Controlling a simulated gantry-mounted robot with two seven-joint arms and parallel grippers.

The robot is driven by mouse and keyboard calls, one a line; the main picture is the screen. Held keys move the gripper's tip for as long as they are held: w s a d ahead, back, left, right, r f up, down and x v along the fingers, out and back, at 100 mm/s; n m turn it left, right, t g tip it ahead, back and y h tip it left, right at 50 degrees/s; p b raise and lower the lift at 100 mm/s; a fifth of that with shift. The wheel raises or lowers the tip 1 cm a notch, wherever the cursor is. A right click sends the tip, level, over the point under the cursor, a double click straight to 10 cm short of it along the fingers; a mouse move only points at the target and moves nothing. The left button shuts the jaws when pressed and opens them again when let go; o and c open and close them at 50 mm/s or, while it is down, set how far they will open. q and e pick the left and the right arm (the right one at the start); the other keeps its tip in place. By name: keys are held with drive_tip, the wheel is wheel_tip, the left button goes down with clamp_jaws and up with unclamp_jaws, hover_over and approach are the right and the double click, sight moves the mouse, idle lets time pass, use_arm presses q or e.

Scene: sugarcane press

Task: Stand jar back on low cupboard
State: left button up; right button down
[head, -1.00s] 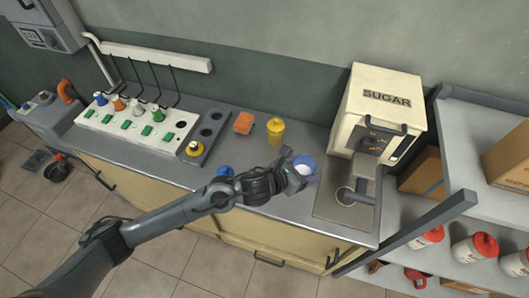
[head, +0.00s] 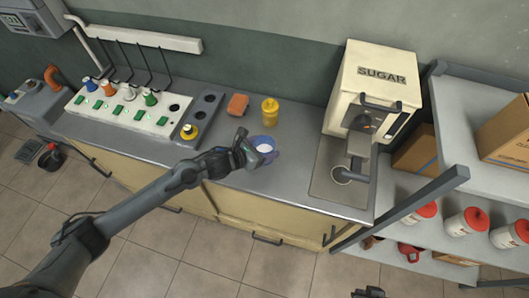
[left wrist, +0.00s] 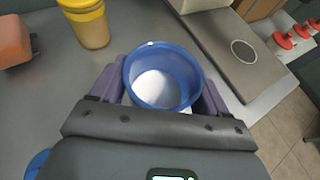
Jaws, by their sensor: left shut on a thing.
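The open blue jar (head: 264,146) with white contents is in my left gripper (head: 256,150), over the grey top of the low cupboard (head: 290,172). In the left wrist view the jar (left wrist: 135,72) sits between the two purple-grey fingers, which press on its sides. It looks roughly upright, with its mouth facing up. I cannot tell whether its base touches the top. A dark piece at the bottom edge of the head view may be my right gripper (head: 368,292); its jaws cannot be made out.
A yellow jar (head: 270,112) and an orange block (head: 237,105) stand behind the held jar. The sugar machine (head: 375,85) with its tray is to the right. A blue round thing (left wrist: 37,164) lies at lower left in the wrist view. The counter front is clear.

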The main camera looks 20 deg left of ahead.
use_arm(q)
drive_tip(key=shift+f, duration=1.7)
drive_tip(key=shift+f, duration=0.1)
drive_tip(key=o, duration=1.3)
drive_tip(key=shift+f+b, duration=0.1)
drive_tip(key=shift+b, duration=0.2)
